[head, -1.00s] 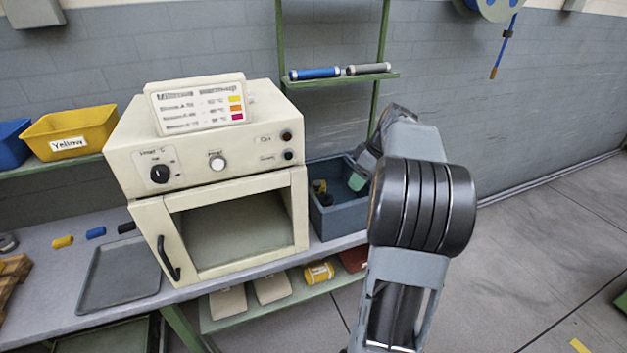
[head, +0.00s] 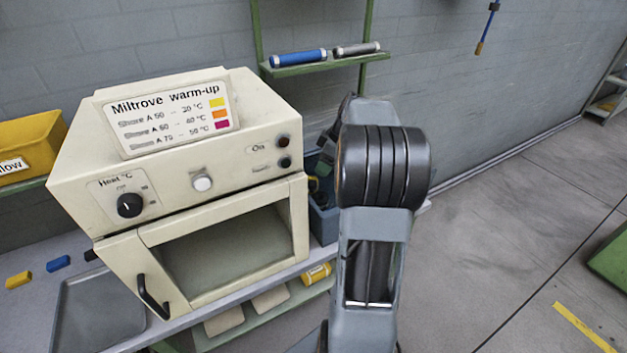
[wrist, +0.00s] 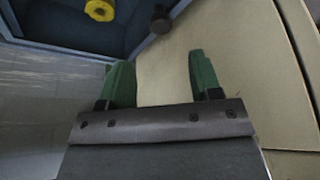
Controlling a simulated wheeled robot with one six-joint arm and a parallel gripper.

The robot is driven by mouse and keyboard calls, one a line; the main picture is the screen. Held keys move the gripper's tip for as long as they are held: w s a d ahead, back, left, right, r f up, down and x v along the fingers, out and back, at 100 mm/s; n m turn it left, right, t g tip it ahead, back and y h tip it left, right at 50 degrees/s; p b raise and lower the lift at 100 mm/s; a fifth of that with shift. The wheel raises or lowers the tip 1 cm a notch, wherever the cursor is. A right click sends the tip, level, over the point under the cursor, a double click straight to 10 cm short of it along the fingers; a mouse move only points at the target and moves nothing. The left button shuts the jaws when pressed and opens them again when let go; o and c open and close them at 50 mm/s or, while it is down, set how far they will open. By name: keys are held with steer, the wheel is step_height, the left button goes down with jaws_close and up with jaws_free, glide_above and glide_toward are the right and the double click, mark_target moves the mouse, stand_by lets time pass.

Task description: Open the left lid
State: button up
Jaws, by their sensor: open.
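No lid marked as left can be made out. A cream warm-up cabinet (head: 100,200) stands on the bench, with a dark window and a black handle (head: 150,300) at the lower left of its front. My gripper (wrist: 158,68) shows in the wrist view with two green fingers apart and nothing between them. A cream surface (wrist: 225,50), apparently the cabinet's side, lies beyond and to the right of the fingers. In the head view my arm hides most of the gripper, at the cabinet's right side.
A blue-grey bin (head: 322,222) stands right of the cabinet, partly behind my arm; the wrist view shows a yellow round thing (wrist: 100,10) in it. A grey tray (head: 95,310) lies at the left. A green shelf (head: 325,65) holds two cylinders. Open floor is at the right.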

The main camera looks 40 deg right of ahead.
mark_target(313, 183)
steer(key=x, duration=0.8)
steer(key=shift+w+a+f+p, duration=0.15)
steer(key=shift+w+f+p, duration=0.05)
steer(key=shift+f+p, duration=0.15)
steer(key=shift+c, duration=0.2)
jaws_close()
